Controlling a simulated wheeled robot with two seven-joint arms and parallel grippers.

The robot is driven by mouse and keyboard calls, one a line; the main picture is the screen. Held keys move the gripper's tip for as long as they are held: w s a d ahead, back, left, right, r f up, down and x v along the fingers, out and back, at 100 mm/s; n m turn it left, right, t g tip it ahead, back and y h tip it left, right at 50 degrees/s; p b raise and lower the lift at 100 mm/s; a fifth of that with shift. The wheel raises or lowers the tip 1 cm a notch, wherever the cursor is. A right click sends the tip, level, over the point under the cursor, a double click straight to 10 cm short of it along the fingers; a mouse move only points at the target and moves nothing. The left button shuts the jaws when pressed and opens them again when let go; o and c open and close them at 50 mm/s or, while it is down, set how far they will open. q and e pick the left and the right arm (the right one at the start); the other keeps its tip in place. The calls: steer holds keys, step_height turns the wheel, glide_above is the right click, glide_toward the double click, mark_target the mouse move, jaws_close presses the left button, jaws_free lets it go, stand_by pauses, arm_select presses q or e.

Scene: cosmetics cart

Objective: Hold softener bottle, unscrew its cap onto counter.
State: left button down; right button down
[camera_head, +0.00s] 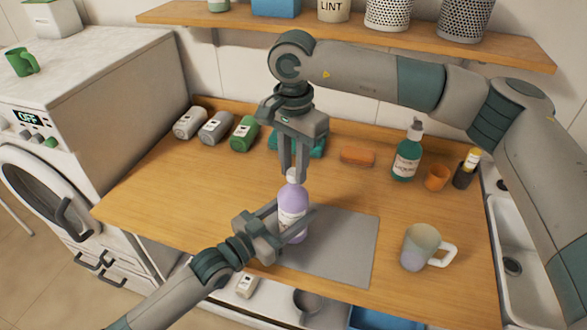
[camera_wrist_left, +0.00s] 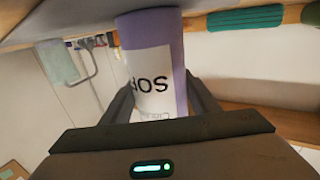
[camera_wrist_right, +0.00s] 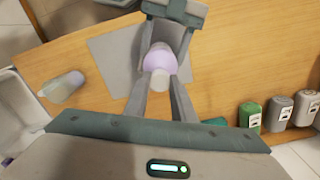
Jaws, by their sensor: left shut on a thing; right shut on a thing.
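The purple softener bottle (camera_head: 293,209) stands upright at the left part of a grey mat (camera_head: 345,250) on the wooden counter. Its white label shows in the left wrist view (camera_wrist_left: 150,80). My left gripper (camera_head: 296,222) is shut around the bottle's body from the front left. My right gripper (camera_head: 294,176) points down from above and is shut on the white cap (camera_head: 293,175) at the bottle's top. The cap shows between the right fingers in the right wrist view (camera_wrist_right: 158,74). The cap appears to sit on the bottle neck; its thread is hidden.
A frosted mug (camera_head: 420,247) stands right of the mat. Behind are a green pump bottle (camera_head: 407,155), an orange cup (camera_head: 436,178), a dark bottle (camera_head: 463,173), an orange bar (camera_head: 357,156) and several small containers (camera_head: 215,128). A sink (camera_head: 515,250) is at right.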

mark_target(293, 172)
steer(key=shift+r, duration=0.3)
steer(key=shift+r, duration=1.9)
arm_select(q)
steer(key=c, duration=0.6)
jaws_free()
steer(key=shift+s+a+f, duration=0.1)
steer(key=shift+s+a, duration=0.2)
steer(key=shift+a, duration=0.05)
arm_select(e)
steer(key=shift+f, duration=0.2)
arm_select(q)
steer(key=b+v, duration=0.3)
steer(key=v, duration=0.7)
arm_select(e)
step_height(293, 172, down, 3)
steer(key=shift+r, duration=0.1)
arm_select(q)
steer(key=shift+s+a, duration=0.4)
